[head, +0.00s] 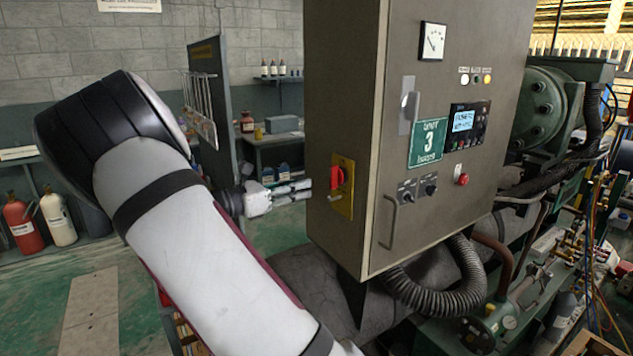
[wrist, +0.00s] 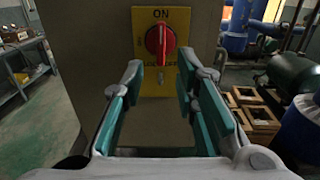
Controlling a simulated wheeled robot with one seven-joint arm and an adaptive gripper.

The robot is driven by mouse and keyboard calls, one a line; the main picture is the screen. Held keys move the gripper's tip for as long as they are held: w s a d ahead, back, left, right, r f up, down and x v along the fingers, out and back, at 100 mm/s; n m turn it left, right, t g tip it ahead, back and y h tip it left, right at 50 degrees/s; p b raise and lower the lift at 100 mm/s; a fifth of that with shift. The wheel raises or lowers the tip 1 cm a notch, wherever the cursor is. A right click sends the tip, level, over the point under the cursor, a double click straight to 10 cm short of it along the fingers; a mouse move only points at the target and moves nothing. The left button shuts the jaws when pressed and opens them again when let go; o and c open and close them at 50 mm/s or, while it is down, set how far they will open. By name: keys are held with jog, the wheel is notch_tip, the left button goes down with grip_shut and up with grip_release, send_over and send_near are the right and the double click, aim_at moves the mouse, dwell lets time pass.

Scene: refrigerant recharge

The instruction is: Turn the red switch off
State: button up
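The red switch (head: 337,178) sits on a yellow plate (head: 348,205) on the left side of the grey cabinet. In the wrist view the red switch (wrist: 160,42) has its handle upright, towards the word ON at the top of the yellow plate (wrist: 146,84). Lettering below the switch is partly readable as OFF. My gripper (head: 306,188) is left of the switch in the head view, pointing at it. In the wrist view my gripper (wrist: 158,85) is open, its teal-padded fingers apart with nothing between them. The fingers appear short of the switch, not touching it.
The cabinet (head: 345,90) has a gauge, buttons, a display and a handle on its front. A ribbed hose (head: 450,290) and pipes run below it. A dark panel (head: 225,120) and a workbench stand behind my gripper. Wooden crates (wrist: 255,112) lie right in the wrist view.

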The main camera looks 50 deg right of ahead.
aim_at(330, 178)
jog(key=x, duration=0.8)
jog(key=shift+b, duration=0.35)
jog(key=shift+c, duration=0.2)
grip_shut()
jog(key=shift+s+n+p, duration=0.15)
jog(key=shift+n+p, duration=0.25)
jog(key=shift+n, duration=1.8)
jog(key=n, duration=0.2)
jog(key=shift+n+p, duration=0.3)
jog(key=shift+n, duration=1)
